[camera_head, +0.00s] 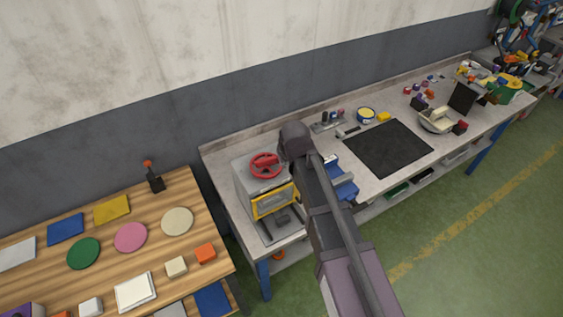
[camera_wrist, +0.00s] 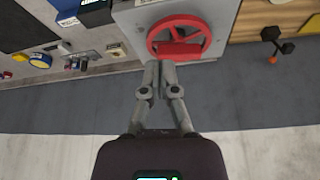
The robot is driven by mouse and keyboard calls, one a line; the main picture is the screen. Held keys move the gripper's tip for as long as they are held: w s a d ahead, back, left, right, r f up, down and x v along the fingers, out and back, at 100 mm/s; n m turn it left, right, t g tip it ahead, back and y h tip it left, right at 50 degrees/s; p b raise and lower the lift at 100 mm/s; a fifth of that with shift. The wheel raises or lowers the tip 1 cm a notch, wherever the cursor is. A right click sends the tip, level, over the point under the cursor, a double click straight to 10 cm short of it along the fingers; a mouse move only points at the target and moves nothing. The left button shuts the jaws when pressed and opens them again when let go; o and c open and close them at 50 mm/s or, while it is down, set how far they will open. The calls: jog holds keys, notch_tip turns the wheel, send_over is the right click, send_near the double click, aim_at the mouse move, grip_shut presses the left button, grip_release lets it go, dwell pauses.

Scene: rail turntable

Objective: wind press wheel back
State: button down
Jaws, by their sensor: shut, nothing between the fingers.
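The red press wheel (camera_head: 265,165) lies on top of a grey press (camera_head: 246,185) with a yellow-framed front, on the grey workbench. In the wrist view the wheel (camera_wrist: 180,37) shows as a red ring with spokes and a red block-like part across it. My gripper (camera_wrist: 161,66) is shut and empty, with its fingertips close to the wheel's rim at its lower left in that view. I cannot tell whether they touch the rim. In the head view my arm stands just right of the press and the fingers are hidden.
A wooden table (camera_head: 195,211) with coloured discs and blocks stands left of the press. A black mat (camera_head: 388,148) lies on the bench to the right. A blue thing (camera_head: 342,183) stands beside my arm. A black lever with a red knob (camera_head: 153,178) stands at the wooden table's back.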

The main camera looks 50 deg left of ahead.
aim_at(276, 163)
jog(key=shift+b+x, duration=4.55)
jog(key=shift+x, duration=0.5)
jog(key=shift+w+a+r, duration=0.1)
jog(key=shift+w+a, duration=0.15)
jog(key=shift+a, duration=0.35)
jog(key=shift+w+a, duration=0.2)
jog(key=shift+a, duration=0.4)
jog(key=shift+w+a+r, duration=0.1)
jog(key=shift+w+a, duration=0.15)
jog(key=shift+a, duration=0.35)
jog(key=shift+w+a, duration=0.35)
jog(key=shift+a, duration=0.15)
jog(key=shift+d, duration=0.15)
